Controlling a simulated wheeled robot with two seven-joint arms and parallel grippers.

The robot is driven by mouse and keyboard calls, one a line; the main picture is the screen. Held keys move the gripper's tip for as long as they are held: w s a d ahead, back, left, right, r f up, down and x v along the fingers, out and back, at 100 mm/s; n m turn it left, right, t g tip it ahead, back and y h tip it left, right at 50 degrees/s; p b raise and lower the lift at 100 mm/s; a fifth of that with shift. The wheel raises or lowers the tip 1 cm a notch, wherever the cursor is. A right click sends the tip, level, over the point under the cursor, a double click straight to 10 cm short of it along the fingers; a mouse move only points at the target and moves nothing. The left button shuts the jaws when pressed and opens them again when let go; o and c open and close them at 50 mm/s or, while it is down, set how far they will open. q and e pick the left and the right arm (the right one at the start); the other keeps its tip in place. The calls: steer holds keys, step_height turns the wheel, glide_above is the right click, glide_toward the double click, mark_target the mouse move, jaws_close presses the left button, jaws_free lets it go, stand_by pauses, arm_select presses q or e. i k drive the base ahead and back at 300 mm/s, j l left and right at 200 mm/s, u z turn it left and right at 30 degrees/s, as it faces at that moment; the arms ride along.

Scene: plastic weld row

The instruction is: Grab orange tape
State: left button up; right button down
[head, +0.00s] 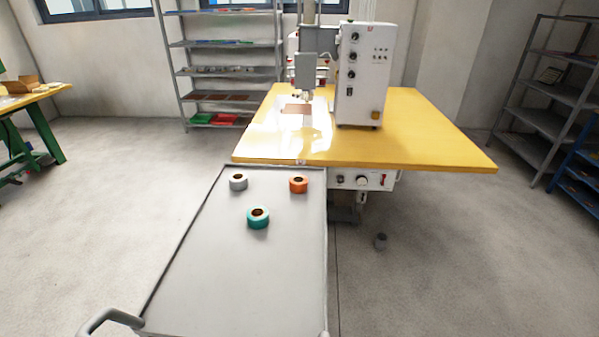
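An orange tape roll (298,185) lies flat on a grey cart top (235,275), near its far right corner. A grey tape roll (238,183) lies to its left, near the far left corner. A teal tape roll (258,219) lies nearer to me, between the two. The three rolls are apart from one another. Neither of my grippers shows in the head view.
A yellow table (430,140) with a white welding machine (362,75) stands just behind the cart. A cart handle (108,320) sticks out at the near left. Shelves stand at the back and right. The near part of the cart top is clear.

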mark_target(298, 184)
steer(key=i+l+u, duration=0.15)
steer(key=l, duration=0.25)
steer(key=i+l+u, duration=0.15)
steer(key=l, duration=0.3)
steer(key=i+l+u, duration=0.15)
steer(key=l, duration=0.3)
steer(key=i+l+u, duration=0.15)
steer(key=l, duration=0.35)
steer(key=l+u, duration=0.15)
steer(key=l, duration=0.3)
steer(key=i, duration=0.05)
